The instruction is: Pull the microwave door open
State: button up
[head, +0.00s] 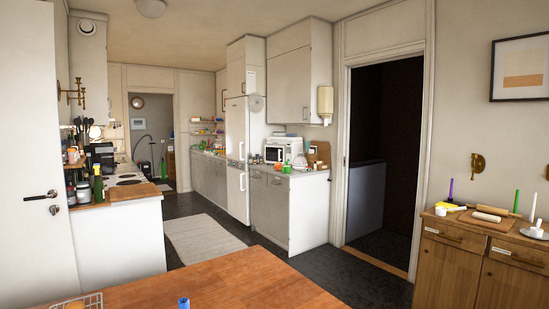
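The microwave (281,151) is a small white box with a dark front. It stands on the far counter, right of the tall white fridge (237,158), and is several steps away across the room. Its door looks shut, but it is too small to make out the handle. Small items stand in front of it and beside it, among them a green one (286,168). My gripper does not show in the head view.
A wooden table (215,285) fills the near foreground. A left counter (118,230) with a hob and bottles juts out. A pale rug (203,238) lies on the dark floor between the counters. A wooden sideboard (455,265) stands at right, beside an open dark doorway (385,150).

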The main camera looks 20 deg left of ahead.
aim_at(273, 153)
jog(key=z, duration=0.55)
jog(key=i, duration=3.85)
jog(key=u, duration=2.3)
jog(key=i, duration=5.55)
